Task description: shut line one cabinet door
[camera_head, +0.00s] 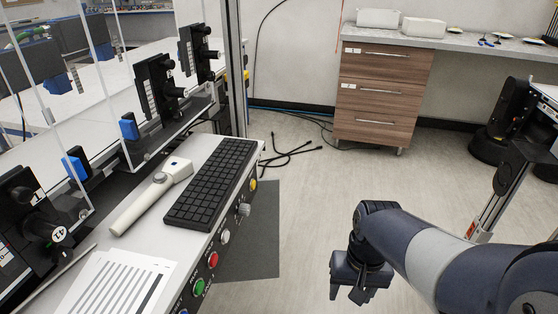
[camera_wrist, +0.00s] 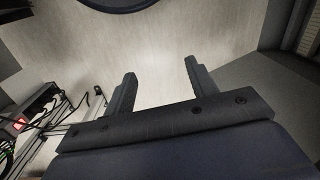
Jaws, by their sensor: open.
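I cannot make out the line one cabinet door for certain in either view. My gripper (camera_head: 352,290) hangs over the open floor in the head view, right of the control console and apart from everything. In the wrist view my gripper (camera_wrist: 160,82) shows two dark fingers spread apart with nothing between them. Pale floor lies beyond the fingers.
A console (camera_head: 228,238) with coloured buttons, a black keyboard (camera_head: 212,183), a handheld scanner (camera_head: 150,195) and papers (camera_head: 118,287) stands at left. Clear panels rise behind it. A wooden drawer unit (camera_head: 378,95) stands at the back. Cables (camera_head: 290,152) lie on the floor. The middle floor is free.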

